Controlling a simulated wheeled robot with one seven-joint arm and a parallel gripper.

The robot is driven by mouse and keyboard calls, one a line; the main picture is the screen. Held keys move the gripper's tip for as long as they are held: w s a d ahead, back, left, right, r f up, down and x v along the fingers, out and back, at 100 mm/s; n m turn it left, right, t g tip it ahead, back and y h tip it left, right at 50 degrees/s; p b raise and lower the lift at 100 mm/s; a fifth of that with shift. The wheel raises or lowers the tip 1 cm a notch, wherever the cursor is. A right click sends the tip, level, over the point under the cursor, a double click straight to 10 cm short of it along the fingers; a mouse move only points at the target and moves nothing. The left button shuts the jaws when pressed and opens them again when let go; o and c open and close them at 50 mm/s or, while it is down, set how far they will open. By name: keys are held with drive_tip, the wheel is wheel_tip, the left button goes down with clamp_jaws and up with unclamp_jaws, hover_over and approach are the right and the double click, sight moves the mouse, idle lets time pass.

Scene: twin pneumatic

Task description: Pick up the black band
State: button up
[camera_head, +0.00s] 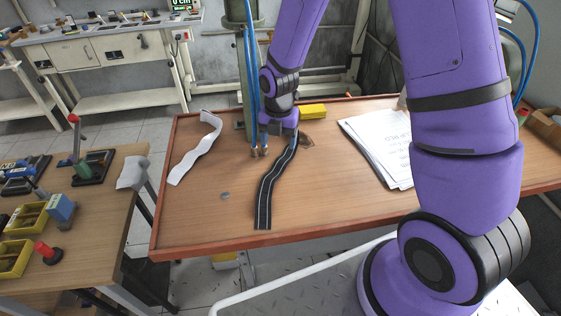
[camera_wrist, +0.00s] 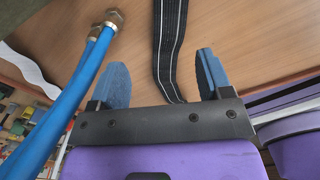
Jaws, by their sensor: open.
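The black band (camera_head: 270,190) lies wavy on the wooden table, with light lines along its length. It runs from near the table's front edge back to my gripper (camera_head: 285,135). In the wrist view the black band (camera_wrist: 169,45) passes between the two blue fingers of my gripper (camera_wrist: 160,75), apart from both. The fingers are open and hold nothing. The band's lower end in the wrist view is partly hidden at the gripper body.
Blue hoses with brass fittings (camera_wrist: 112,18) hang close beside my gripper's left finger. A white strip (camera_head: 195,148) lies left of the band. A paper stack (camera_head: 380,145) lies to the right, and a yellow object (camera_head: 313,111) behind. The table's front middle is clear.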

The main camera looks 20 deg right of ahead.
sight(281, 160)
drive_tip(key=shift+s+d+f, duration=0.1)
drive_tip(key=shift+f, duration=1.7)
drive_tip(key=shift+s+d+f, duration=0.1)
drive_tip(key=shift+f, duration=1.65)
drive_tip(key=c, duration=1)
